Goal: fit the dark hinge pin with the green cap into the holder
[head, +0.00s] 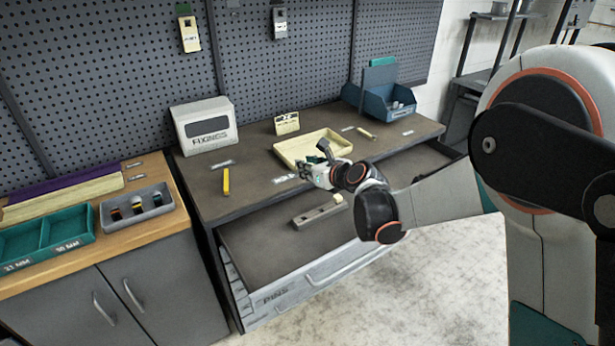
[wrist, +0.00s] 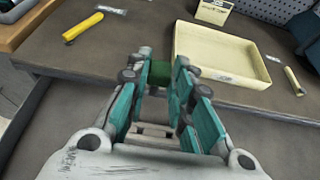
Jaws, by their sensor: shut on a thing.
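My gripper (head: 312,168) is over the front part of the dark bench top, in front of the cream tray. In the wrist view its teal-lined fingers (wrist: 162,85) are shut on a dark green piece, the green cap (wrist: 160,72) of the hinge pin. The pin's dark shaft is hidden, so its tilt cannot be told. A grey bar-shaped block (head: 318,216), perhaps the holder, lies in the open drawer below my gripper, with a cream piece (head: 338,198) at its right end. The pin is apart from this block.
The cream tray (head: 290,160) looks empty. A yellow marker (head: 226,181) lies left on the bench top (head: 255,195). A grey rack (head: 160,212) with several capped pieces stands on the wooden bench. A Fixings box (head: 205,130) and blue bin (head: 372,105) stand behind. The open drawer (head: 265,248) juts forward.

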